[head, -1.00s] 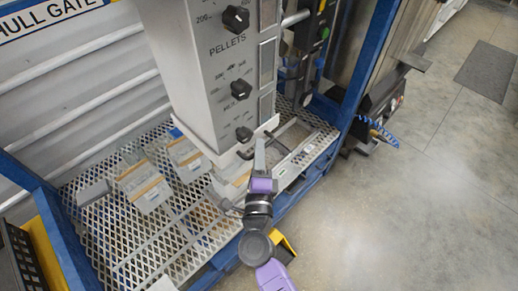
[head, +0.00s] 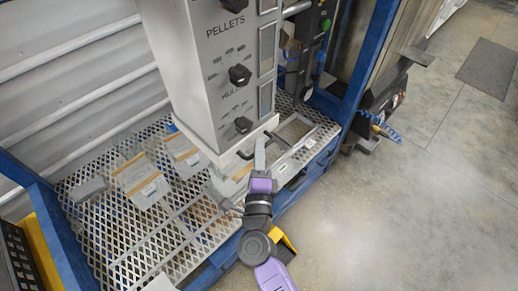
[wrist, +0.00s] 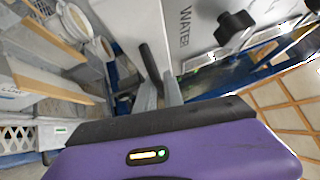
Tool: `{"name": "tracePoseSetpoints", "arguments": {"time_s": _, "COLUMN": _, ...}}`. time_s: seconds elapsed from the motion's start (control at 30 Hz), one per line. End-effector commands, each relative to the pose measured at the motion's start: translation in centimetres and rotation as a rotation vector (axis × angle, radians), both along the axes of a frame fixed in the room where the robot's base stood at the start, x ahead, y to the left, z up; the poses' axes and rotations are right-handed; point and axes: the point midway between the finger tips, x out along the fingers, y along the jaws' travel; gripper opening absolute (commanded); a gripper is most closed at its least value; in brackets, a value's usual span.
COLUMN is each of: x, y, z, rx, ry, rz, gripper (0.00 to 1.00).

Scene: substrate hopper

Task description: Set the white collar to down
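The white collar (head: 228,159) wraps the lower end of the grey hopper column (head: 205,85), below its lowest black knob. A dark handle (head: 262,142) sticks out from the collar's right side. My gripper (head: 260,150) is at this handle, with its purple wrist below it. In the wrist view the dark handle (wrist: 149,60) runs down between the two grey fingers of my gripper (wrist: 160,92). The fingers are close together on either side of it and appear shut on it. The handle's far end is hidden between the fingers.
A perforated metal deck (head: 105,235) in a blue frame (head: 40,200) lies below the column. Black knobs (head: 240,75) line the column face. Open floor (head: 430,210) lies to the right.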

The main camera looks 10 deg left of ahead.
Motion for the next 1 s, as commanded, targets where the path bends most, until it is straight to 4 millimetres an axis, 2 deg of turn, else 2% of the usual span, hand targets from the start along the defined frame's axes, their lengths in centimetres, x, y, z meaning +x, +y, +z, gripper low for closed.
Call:
{"name": "tracePoseSetpoints", "arguments": {"time_s": 0.03, "x": -0.2, "y": 0.0, "z": -0.7, "rx": -0.006, "ry": 0.011, "rz": 0.004, "gripper": 0.2}}
{"name": "tracePoseSetpoints", "arguments": {"time_s": 0.47, "x": -0.5, "y": -0.1, "z": -0.6, "rx": -0.003, "ry": 0.007, "rz": 0.003, "gripper": 0.2}}
{"name": "tracePoseSetpoints", "arguments": {"time_s": 0.57, "x": -1.6, "y": -0.2, "z": -0.8, "rx": -0.004, "ry": 0.008, "rz": 0.002, "gripper": 0.2}}
{"name": "tracePoseSetpoints", "arguments": {"time_s": 0.8, "x": -5.5, "y": -0.6, "z": -1.3, "rx": -0.005, "ry": 0.01, "rz": 0.004, "gripper": 0.2}}
{"name": "tracePoseSetpoints", "arguments": {"time_s": 1.0, "x": -7.5, "y": -0.8, "z": -1.5, "rx": -0.004, "ry": 0.008, "rz": 0.003, "gripper": 0.2}}
